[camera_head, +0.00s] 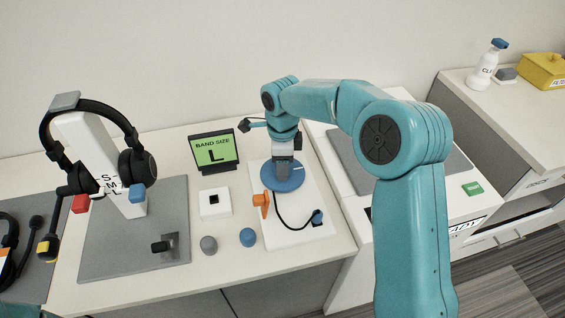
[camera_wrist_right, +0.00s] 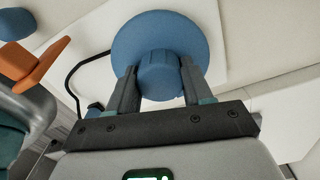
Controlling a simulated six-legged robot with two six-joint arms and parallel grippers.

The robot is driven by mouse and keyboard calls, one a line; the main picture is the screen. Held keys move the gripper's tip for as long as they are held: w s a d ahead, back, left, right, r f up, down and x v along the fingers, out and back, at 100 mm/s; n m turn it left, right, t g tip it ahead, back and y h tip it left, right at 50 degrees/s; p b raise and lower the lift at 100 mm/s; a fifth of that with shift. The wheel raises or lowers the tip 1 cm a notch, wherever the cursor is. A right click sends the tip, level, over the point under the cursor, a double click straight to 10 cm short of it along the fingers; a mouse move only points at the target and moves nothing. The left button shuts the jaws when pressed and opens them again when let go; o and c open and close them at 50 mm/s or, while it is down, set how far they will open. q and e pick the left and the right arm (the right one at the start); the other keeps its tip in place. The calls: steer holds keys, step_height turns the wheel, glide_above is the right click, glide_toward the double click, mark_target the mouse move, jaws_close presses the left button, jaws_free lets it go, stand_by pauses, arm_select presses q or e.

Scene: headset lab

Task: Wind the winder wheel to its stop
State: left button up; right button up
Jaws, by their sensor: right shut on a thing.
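The winder wheel (camera_head: 276,180) is a flat blue disc on a white board (camera_head: 303,222), with a pale line on its right side. My right gripper (camera_head: 284,162) reaches down over it from above. In the right wrist view, the wheel (camera_wrist_right: 201,38) has a raised blue hub (camera_wrist_right: 160,72). The right gripper's two grey fingers (camera_wrist_right: 160,88) are shut on this hub, one on each side. My left gripper is not in view.
A headset (camera_head: 138,165) hangs on a white stand (camera_head: 100,158) on a grey mat (camera_head: 95,258) at the left. A green "BAND SIZE L" screen (camera_head: 213,151) stands behind the wheel.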

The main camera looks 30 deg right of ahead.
steer(key=o, duration=1)
steer(key=shift+r, duration=0.1)
step_height(320, 180, up, 16)
steer(key=shift+r+p, duration=0.1)
steer(key=shift+p, duration=1.05)
